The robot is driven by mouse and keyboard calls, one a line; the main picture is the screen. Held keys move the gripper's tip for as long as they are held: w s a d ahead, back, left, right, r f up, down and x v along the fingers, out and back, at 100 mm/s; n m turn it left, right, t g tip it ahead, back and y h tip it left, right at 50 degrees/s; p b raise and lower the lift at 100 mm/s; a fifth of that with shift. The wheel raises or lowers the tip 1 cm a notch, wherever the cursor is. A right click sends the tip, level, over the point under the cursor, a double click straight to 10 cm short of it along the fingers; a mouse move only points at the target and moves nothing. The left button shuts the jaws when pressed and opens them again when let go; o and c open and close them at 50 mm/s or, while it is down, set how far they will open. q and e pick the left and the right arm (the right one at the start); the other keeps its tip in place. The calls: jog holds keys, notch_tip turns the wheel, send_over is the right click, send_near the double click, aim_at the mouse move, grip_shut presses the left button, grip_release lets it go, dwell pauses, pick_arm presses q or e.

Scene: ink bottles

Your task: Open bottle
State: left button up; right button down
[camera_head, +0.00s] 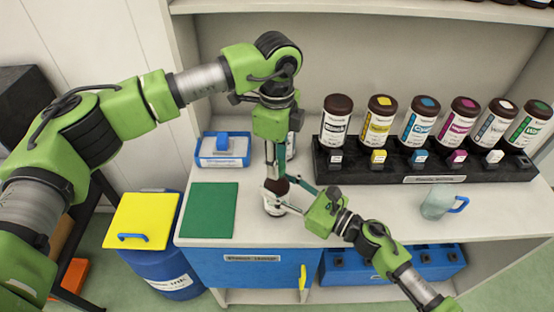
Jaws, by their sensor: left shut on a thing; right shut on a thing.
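A white ink bottle (273,208) with a dark brown cap (277,187) stands upright on the pale counter, near its front edge. My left gripper (277,176) comes straight down from above and is shut on the brown cap. My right gripper (283,197) reaches in from the lower right and is shut on the bottle's body. The fingers hide parts of the cap and the body. I cannot tell whether the cap has turned.
A black rack (420,172) holds several capped ink bottles at the back right. A clear mug (437,202) with a blue handle stands in front of it. A green mat (209,210) and a blue-and-white box (223,150) lie left. A blue bin (172,270) with a yellow lid (142,221) stands beside the counter.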

pick_arm(q)
jog(key=shift+r, duration=0.15)
jog(key=shift+r, duration=0.95)
jog(key=shift+r, duration=2.05)
pick_arm(e)
jog(key=c, duration=1.1)
grip_release()
jog(key=v, duration=1.2)
